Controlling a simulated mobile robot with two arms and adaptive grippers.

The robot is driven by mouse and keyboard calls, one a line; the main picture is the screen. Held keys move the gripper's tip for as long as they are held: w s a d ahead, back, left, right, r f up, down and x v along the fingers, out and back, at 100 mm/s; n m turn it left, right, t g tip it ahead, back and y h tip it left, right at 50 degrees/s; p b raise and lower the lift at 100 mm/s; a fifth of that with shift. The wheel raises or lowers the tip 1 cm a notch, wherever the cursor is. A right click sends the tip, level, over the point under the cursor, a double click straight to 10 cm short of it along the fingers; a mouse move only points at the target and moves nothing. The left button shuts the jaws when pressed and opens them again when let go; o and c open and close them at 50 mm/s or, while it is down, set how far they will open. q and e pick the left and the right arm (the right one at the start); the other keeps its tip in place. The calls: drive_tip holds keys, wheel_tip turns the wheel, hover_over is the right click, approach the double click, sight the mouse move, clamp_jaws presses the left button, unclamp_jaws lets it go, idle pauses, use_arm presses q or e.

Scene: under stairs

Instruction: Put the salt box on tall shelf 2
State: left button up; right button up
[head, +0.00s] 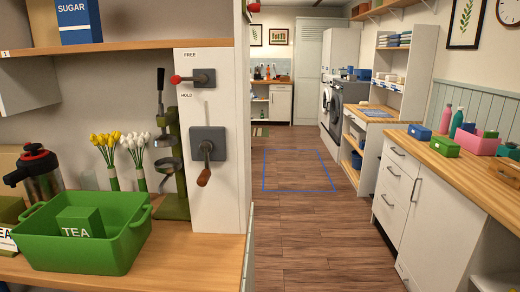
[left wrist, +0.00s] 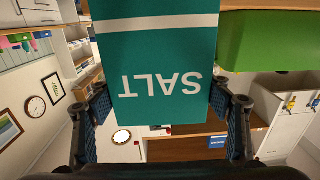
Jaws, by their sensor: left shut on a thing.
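The salt box (left wrist: 160,60) is teal with a white stripe and the word SALT, upside down in the left wrist view. My left gripper (left wrist: 160,108) is shut on it, one dark finger at each side. The box and this gripper are not visible in the head view. A wooden shelf board (head: 120,46) at upper left in the head view bears a blue sugar box (head: 78,20) and a small tag at its left. I cannot tell which shelf is tall shelf 2. My right gripper is in neither view.
A green tray (head: 85,255) with a tea box (head: 82,222) sits on the left counter. A white panel (head: 215,100) with two handles stands beside it. A white counter (head: 430,185) lines the right. The wooden floor (head: 300,225) between is clear.

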use_arm(q)
drive_tip(key=s+f, duration=0.3)
drive_tip(key=s, duration=0.5)
drive_tip(key=w+a+r+p, duration=0.1)
drive_tip(key=w+a+r, duration=0.1)
drive_tip(key=w+r, duration=0.45)
drive_tip(key=w+a+r+p, duration=0.1)
drive_tip(key=w+a+r, duration=0.2)
drive_tip(key=w, duration=0.6)
drive_tip(key=w+d+f+p, duration=0.1)
drive_tip(key=w+f+p, duration=0.2)
drive_tip(key=w, duration=1.4)
drive_tip(key=shift+w+f+h, duration=0.3)
drive_tip(key=shift+w, duration=0.05)
